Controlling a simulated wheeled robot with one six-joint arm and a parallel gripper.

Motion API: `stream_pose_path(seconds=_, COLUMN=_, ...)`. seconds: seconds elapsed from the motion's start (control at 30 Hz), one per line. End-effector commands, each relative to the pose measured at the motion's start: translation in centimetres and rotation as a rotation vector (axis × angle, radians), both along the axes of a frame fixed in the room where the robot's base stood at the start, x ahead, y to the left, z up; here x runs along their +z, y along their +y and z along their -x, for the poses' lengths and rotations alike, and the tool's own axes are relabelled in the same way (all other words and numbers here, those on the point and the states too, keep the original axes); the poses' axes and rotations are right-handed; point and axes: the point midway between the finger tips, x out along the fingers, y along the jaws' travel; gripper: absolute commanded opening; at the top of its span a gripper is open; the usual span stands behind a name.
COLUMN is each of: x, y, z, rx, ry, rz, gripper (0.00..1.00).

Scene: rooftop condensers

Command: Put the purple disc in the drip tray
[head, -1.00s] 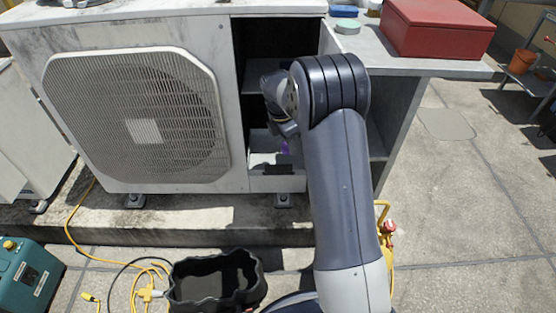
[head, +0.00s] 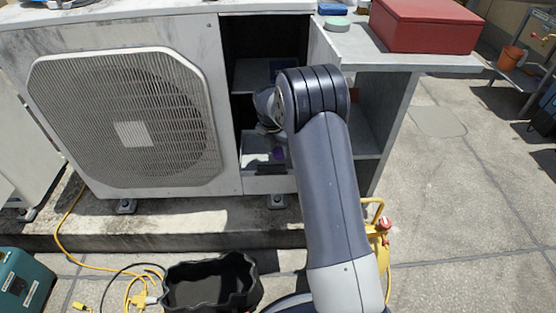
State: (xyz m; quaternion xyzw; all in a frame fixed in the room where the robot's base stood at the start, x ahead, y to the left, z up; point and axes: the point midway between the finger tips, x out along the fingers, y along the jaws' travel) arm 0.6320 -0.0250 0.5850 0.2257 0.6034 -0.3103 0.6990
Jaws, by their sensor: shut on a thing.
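The purple disc (head: 278,154) is a small purple patch low in the open bay of the condenser unit, partly hidden by my arm. My gripper (head: 276,145) reaches into the bay and is shut on the disc; its fingers are mostly hidden behind my forearm and wrist. The pale drip tray (head: 253,160) lies at the bottom of the bay. The disc appears over the tray's right part, close to its floor; I cannot tell whether it touches.
A shelf (head: 250,76) crosses the bay above the tray. The fan grille (head: 134,134) is left. A black bin (head: 208,284) and yellow hose (head: 68,250) are on the ground.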

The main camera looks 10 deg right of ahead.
Motion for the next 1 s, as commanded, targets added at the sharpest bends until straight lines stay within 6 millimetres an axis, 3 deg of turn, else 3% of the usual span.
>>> stream_pose_path(seconds=0.27, x=-4.4, y=0.0, z=0.1, rx=0.0, ry=0.003, rz=0.0, gripper=0.16)
stream_pose_path(seconds=0.63, x=-4.8, y=0.0, z=0.0, rx=-0.001, ry=0.0, rz=0.0, gripper=0.16)
stream_pose_path(seconds=0.67, x=-4.8, y=0.0, z=0.0, rx=-0.001, ry=0.0, rz=0.0, gripper=0.43)
stream_pose_path(seconds=0.9, x=-4.7, y=0.0, z=0.0, rx=-0.001, ry=0.0, rz=0.0, gripper=0.62)
stream_pose_path(seconds=1.0, x=-4.7, y=0.0, z=0.0, rx=-0.001, ry=0.0, rz=0.0, gripper=0.64)
